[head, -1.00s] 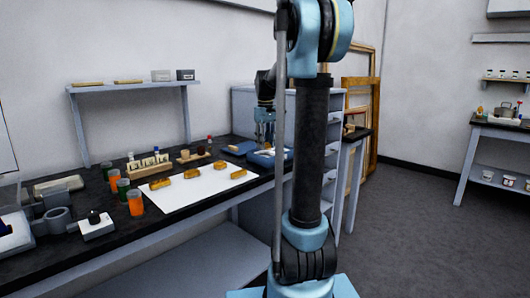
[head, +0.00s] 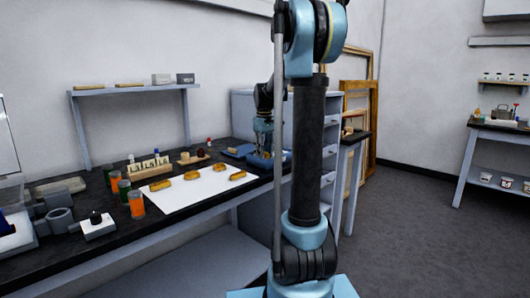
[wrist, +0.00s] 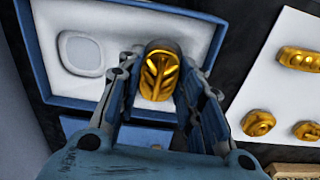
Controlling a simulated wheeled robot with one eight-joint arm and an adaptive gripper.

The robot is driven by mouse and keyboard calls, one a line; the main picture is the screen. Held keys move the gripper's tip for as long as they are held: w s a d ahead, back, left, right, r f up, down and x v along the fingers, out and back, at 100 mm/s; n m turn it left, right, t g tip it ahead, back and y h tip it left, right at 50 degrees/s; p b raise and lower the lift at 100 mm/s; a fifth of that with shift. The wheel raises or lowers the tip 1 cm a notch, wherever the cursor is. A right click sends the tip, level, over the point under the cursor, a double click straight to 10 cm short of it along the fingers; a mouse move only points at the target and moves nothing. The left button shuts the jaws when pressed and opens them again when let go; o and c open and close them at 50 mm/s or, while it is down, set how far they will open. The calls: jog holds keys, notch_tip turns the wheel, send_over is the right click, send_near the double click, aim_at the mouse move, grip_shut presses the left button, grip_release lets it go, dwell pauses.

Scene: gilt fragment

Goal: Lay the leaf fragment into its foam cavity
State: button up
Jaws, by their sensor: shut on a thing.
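The gold leaf fragment (wrist: 160,76), with raised veins, is between the fingers of my gripper (wrist: 159,68) in the wrist view. The gripper is shut on it. The fragment is over the white foam (wrist: 121,20) of a blue tray (wrist: 75,103). A rounded cavity (wrist: 80,53) shows in the foam to the left of the fragment, clear of it. I cannot tell how high the fragment is above the foam. In the head view my gripper (head: 263,146) is at the blue tray (head: 280,161) on the bench, and the fragment cannot be made out there.
Several gilt pieces lie on a white sheet (head: 196,191) left of the tray in the head view. Orange jars (head: 136,204), a rack of small bottles (head: 149,166) and a grey drawer cabinet (head: 247,106) stand around the bench.

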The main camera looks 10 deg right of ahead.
jog(key=shift+s+f, duration=0.3)
jog(key=shift+s, duration=0.15)
jog(key=o, duration=0.7)
jog(key=shift+s+r, duration=0.1)
jog(key=shift+s, duration=0.05)
jog(key=shift+o, duration=1.4)
jog(key=shift+w+f, duration=0.9)
jog(key=shift+w, duration=0.25)
jog(key=shift+s+r, duration=0.4)
jog(key=shift+s, duration=0.05)
jog(key=shift+r, duration=0.15)
notch_tip(320, 180, up, 13)
